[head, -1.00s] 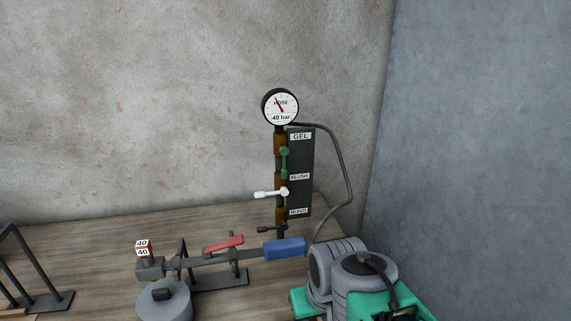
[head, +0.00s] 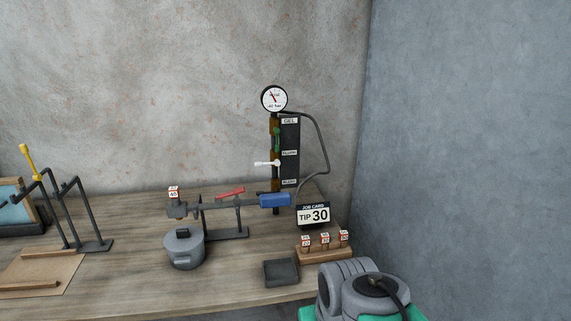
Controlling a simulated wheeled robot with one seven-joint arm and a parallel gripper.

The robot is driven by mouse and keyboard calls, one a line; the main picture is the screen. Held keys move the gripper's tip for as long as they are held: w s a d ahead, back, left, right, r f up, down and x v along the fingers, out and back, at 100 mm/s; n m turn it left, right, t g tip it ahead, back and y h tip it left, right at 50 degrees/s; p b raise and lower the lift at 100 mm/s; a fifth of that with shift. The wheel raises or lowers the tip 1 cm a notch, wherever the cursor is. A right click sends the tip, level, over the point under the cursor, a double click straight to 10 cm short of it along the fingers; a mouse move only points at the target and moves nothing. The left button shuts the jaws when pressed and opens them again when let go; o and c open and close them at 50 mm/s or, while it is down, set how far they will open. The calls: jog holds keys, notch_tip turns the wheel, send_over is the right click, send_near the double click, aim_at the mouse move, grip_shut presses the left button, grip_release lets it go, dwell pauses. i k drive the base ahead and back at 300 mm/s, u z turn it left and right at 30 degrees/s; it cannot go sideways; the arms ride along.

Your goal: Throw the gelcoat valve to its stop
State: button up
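The gelcoat valve has a green lever (head: 276,140) on the upright pipe, beside the GEL label (head: 290,121) at the top of a dark board. The green lever stands roughly upright, along the pipe. Below it, the white lever (head: 267,163) at the flush label sticks out to the left. A dark lever lower down, by the bottom label, is hard to make out. A round gauge (head: 274,98) marked in bar tops the pipe, its red needle pointing up and left. My gripper's fingers do not show; nothing touches the green lever.
A grey pot (head: 184,249), dark tray (head: 281,272), job card (head: 313,215) and block rack (head: 325,256) are on the bench. Grey-and-green parts of mine fill the bottom right.

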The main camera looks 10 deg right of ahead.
aim_at(277, 130)
jog(key=u, duration=1.15)
jog(key=i, duration=0.7)
jog(key=z, duration=0.1)
